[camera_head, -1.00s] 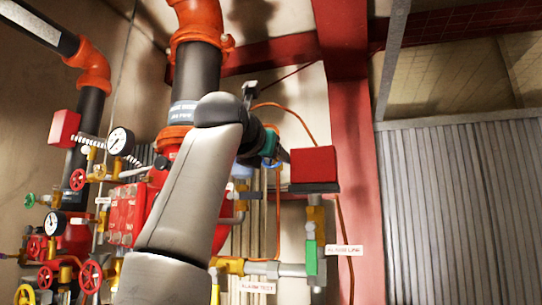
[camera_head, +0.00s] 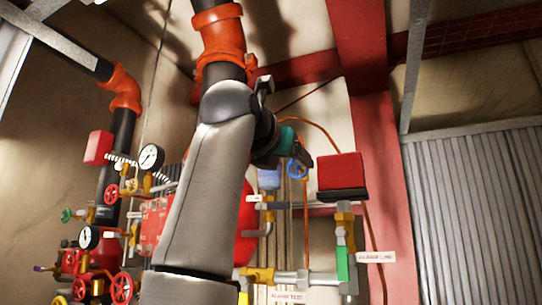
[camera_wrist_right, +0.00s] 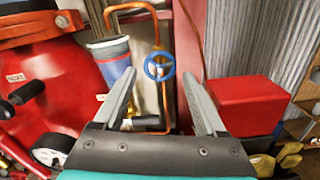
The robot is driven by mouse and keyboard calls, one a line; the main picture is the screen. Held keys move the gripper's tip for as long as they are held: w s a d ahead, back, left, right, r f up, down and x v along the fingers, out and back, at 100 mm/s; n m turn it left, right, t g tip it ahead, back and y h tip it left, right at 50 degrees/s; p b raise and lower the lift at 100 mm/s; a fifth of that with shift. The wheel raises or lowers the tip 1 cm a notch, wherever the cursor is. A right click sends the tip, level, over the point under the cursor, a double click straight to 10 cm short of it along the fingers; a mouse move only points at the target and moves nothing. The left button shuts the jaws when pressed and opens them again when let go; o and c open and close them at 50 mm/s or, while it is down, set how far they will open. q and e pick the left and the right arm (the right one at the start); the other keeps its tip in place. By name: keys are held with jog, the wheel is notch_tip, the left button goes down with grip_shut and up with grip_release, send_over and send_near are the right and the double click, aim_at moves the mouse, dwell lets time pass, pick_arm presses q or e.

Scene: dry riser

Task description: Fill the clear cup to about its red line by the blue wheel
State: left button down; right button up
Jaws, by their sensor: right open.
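The blue wheel (camera_head: 297,169) sits on the pipework just left of the red box, close to my right gripper (camera_head: 298,150). In the right wrist view the blue wheel (camera_wrist_right: 159,67) appears between the two finger tips, in front of a copper pipe. My right gripper (camera_wrist_right: 158,84) is open with nothing between its fingers. I cannot tell from these views whether the fingers touch the wheel. My left gripper is not in view.
A red box (camera_head: 340,171) is right of the gripper; it also shows in the wrist view (camera_wrist_right: 247,105). A blue-grey cylinder (camera_wrist_right: 116,62) stands left of the wheel. Red wheels and gauges (camera_head: 150,157) crowd the left, partly behind my arm. A corrugated panel (camera_head: 475,215) is at right.

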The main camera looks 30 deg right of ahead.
jog(key=b+v, duration=0.2)
jog(key=v, duration=0.8)
jog(key=shift+b, duration=0.3)
jog(key=shift+a, duration=0.1)
